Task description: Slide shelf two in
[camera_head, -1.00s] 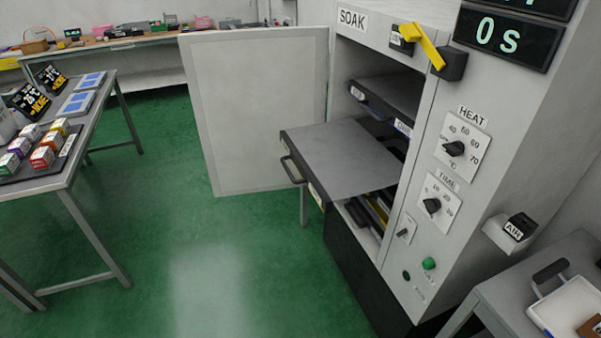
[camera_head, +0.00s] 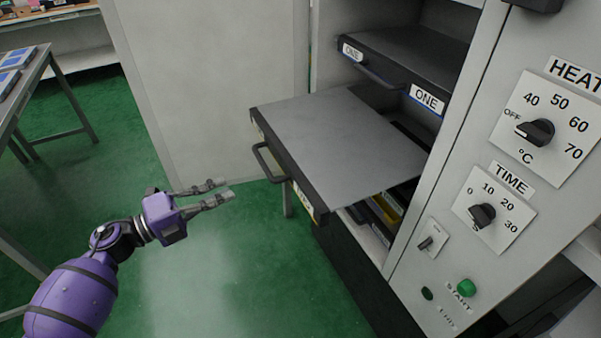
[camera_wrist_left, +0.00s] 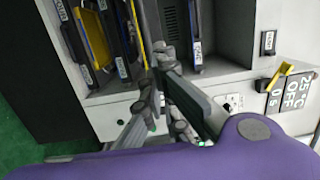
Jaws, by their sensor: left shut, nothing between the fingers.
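Shelf two (camera_head: 345,140), with a flat grey top, sticks well out of the open cabinet in the head view. Its dark front has a black bar handle (camera_head: 268,164) and a yellowish label (camera_head: 303,201), too small to read surely. My left gripper (camera_head: 228,190) is shut and empty, out in front of the shelf front, left of and a little below the handle, not touching it. In the left wrist view the gripper fingers (camera_wrist_left: 160,85) point toward the cabinet, whose shelves look turned on their side. My right gripper is not in view.
Shelf ONE (camera_head: 410,65) sits inside above shelf two. Lower shelves show beneath it. The open cabinet door (camera_head: 200,80) stands behind my left gripper. HEAT (camera_head: 535,132) and TIME (camera_head: 482,215) knobs are on the right panel. Green floor is clear in front; a table (camera_head: 20,90) stands left.

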